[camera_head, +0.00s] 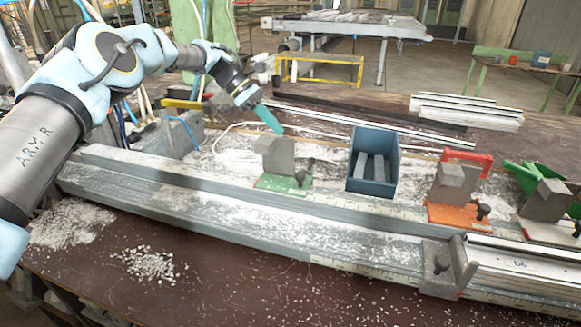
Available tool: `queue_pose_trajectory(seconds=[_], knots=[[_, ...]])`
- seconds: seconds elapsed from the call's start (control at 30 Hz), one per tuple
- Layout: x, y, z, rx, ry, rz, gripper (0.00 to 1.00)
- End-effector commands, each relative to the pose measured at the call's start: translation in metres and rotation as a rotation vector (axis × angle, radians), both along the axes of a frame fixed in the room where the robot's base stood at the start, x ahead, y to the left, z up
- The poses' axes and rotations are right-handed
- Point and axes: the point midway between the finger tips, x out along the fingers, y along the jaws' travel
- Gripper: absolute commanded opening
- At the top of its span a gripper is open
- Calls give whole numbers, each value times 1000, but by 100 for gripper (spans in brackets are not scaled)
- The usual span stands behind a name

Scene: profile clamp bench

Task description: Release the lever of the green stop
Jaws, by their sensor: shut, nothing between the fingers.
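The green stop stands on the grey rail left of the blue bin; its green base plate (277,184) carries a grey block (276,154). A small dark lever with a knob (303,177) sits at the right side of the green stop. Whether it is locked or loose I cannot tell. My gripper (277,129) has teal fingers, shut and empty. They point down and to the right, above and just behind the grey block in the picture, apart from the lever.
A blue bin (356,181) with grey bars stands right of the green stop. An orange stop (452,214) and a white-based stop (541,232) are farther right. A red object (483,156) lies behind the orange one. White chips litter the rail (200,202) and bench (320,295).

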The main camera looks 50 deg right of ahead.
Motion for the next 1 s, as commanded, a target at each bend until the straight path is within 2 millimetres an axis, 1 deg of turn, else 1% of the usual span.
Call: queue_pose_trajectory(seconds=[0.03,0.1,0.33,0.47,0.87,1.0], knots=[[0,0,-13,0,0,0,0],[1,0,-22,1,0,1,0],[1,0,-49,0,0,1,0],[1,0,-61,0,0,1,0],[1,0,-61,0,0,1,0],[-3,-1,-64,1,0,0,0]])
